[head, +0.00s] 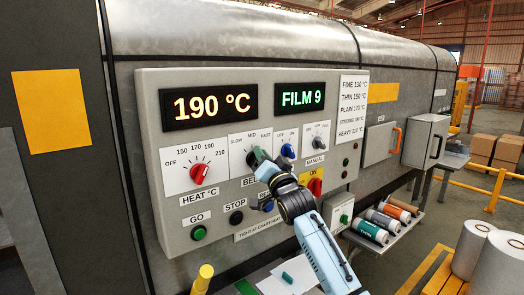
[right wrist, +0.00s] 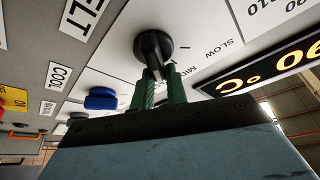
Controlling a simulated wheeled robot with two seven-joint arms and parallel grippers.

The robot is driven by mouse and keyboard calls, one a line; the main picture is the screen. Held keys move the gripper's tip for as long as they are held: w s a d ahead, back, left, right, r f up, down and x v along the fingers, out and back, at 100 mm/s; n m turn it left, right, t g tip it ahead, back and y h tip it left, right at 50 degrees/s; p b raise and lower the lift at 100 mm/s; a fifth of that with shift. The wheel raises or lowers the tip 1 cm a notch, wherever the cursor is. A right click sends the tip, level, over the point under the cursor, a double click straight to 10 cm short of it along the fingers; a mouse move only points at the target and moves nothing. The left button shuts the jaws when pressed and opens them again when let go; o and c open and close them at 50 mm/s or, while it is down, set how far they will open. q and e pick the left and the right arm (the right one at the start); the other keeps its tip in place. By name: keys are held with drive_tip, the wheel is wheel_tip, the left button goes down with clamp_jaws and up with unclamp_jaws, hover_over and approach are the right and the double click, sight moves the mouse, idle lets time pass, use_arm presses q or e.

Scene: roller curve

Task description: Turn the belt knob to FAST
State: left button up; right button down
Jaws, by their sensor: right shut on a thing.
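The belt knob (head: 251,155) is a small black knob on a white dial plate marked SLOW, MID and FAST, on the grey control panel (head: 152,120). In the right wrist view the black belt knob (right wrist: 153,42) shows large, with SLOW and MID readable beside it. My right gripper (head: 259,160) is shut on the belt knob, its green fingers (right wrist: 158,88) around the knob's grip. The gripper covers part of the dial, so I cannot tell which mark the knob points at. FAST is not visible in the wrist view. My left gripper is not in view.
A red heat knob (head: 199,173) sits to the left, and a blue knob (head: 288,151) and a grey knob (head: 318,142) to the right. GO (head: 199,233) and STOP (head: 236,217) buttons are below. Displays (head: 209,105) sit above. Rolls (head: 366,231) lie at lower right.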

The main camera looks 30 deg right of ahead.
drive_tip(key=shift+w+a+f+m+g+h+p, duration=0.1)
drive_tip(key=shift+f+m+g+h+p, duration=0.3)
drive_tip(key=shift+m, duration=0.6)
drive_tip(key=shift+f, duration=0.15)
drive_tip(key=c, duration=1.4)
unclamp_jaws()
drive_tip(key=shift+r, duration=0.2)
drive_tip(key=b+v, duration=0.2)
drive_tip(key=v, duration=1.1)
drive_tip(key=shift+a+f, duration=0.1)
drive_tip(key=shift+f, duration=0.1)
